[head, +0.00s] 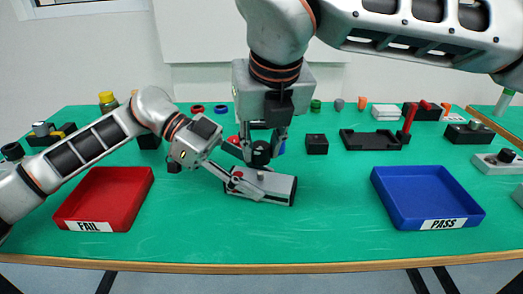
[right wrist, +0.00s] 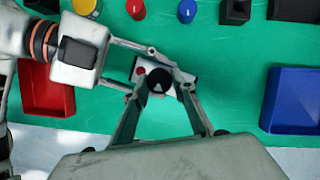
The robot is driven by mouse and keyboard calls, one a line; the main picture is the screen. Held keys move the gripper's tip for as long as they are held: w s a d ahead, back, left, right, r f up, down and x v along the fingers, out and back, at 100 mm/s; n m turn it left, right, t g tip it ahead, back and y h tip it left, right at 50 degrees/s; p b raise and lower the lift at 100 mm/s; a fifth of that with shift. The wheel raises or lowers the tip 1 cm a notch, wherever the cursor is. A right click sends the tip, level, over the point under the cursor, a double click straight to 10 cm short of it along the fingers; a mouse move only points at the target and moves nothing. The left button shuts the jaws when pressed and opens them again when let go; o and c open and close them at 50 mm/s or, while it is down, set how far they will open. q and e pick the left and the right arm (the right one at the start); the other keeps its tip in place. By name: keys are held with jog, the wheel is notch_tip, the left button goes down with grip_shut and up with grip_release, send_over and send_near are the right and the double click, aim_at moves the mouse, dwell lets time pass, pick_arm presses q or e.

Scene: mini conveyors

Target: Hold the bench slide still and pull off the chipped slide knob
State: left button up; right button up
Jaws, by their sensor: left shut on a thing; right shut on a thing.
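The bench slide (head: 275,187) is a grey block with a black end face, lying on the green bench between the two trays. My left gripper (head: 240,178) comes in from the left and is shut on the slide's body. The slide knob (head: 261,153) is black and round; in the right wrist view the knob (right wrist: 157,82) shows a pale wedge-shaped mark. My right gripper (head: 263,146) points down from above, shut on the knob. A red spot (right wrist: 140,71) shows on the slide beside the knob. The fingers partly hide the slide, and I cannot tell whether the knob is still seated.
A red FAIL tray (head: 68,213) stands at left and a blue PASS tray (head: 403,219) at right, both empty. Coloured knobs, a black block (head: 317,144) and a black holder (head: 369,140) line the back. Bench in front of the slide is clear.

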pick_arm(q)
jog(key=o, duration=0.9)
jog(key=shift+a, duration=0.1)
